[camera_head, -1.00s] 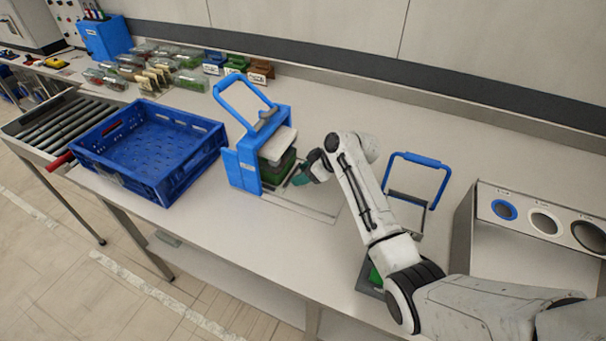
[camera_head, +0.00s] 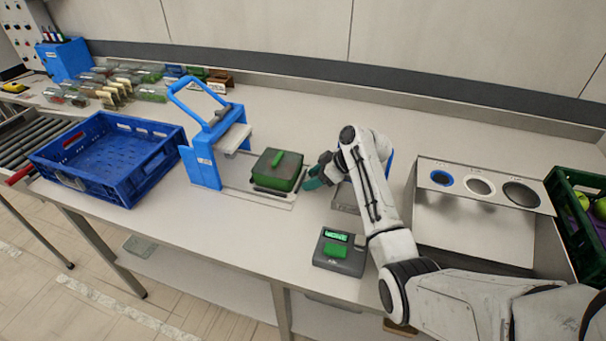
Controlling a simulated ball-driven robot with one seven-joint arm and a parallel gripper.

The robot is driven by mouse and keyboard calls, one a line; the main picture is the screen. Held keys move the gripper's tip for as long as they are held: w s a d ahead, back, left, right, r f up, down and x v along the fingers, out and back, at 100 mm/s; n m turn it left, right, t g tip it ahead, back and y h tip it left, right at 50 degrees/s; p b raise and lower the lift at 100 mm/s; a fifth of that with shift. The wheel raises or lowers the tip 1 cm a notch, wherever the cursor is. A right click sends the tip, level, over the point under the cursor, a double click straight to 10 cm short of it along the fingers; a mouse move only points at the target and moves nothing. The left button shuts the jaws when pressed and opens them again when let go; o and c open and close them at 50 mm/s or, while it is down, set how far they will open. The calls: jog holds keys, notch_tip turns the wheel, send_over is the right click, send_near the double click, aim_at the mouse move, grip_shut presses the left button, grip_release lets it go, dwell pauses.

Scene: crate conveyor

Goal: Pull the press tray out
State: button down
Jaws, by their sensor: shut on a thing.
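The blue press (camera_head: 203,160) stands on the bench with its looped handle raised. Its tray (camera_head: 268,200) is slid out to the right of the press. A dark green lidded container (camera_head: 277,168) sits on the tray, clear of the press head. My gripper (camera_head: 312,181) is at the tray's right end, just right of the container, and is shut. It appears closed on the tray's handle, but the grip itself is small and partly hidden by my gripper.
A blue crate (camera_head: 67,176) stands to the left near the roller conveyor (camera_head: 32,150). A small scale-like device (camera_head: 340,252) with a green display is at the front edge. A steel unit with round holes (camera_head: 478,190) and a green crate (camera_head: 590,240) are right.

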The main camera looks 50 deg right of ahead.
jog(key=shift+s+d, duration=0.15)
jog(key=shift+s, duration=0.1)
jog(key=c, duration=0.7)
grip_release()
jog(key=shift+s, duration=0.1)
jog(key=shift+o, duration=0.9)
jog(key=b+v, duration=0.1)
jog(key=v, duration=0.9)
jog(key=shift+s+r, duration=0.2)
jog(key=shift+r, duration=0.05)
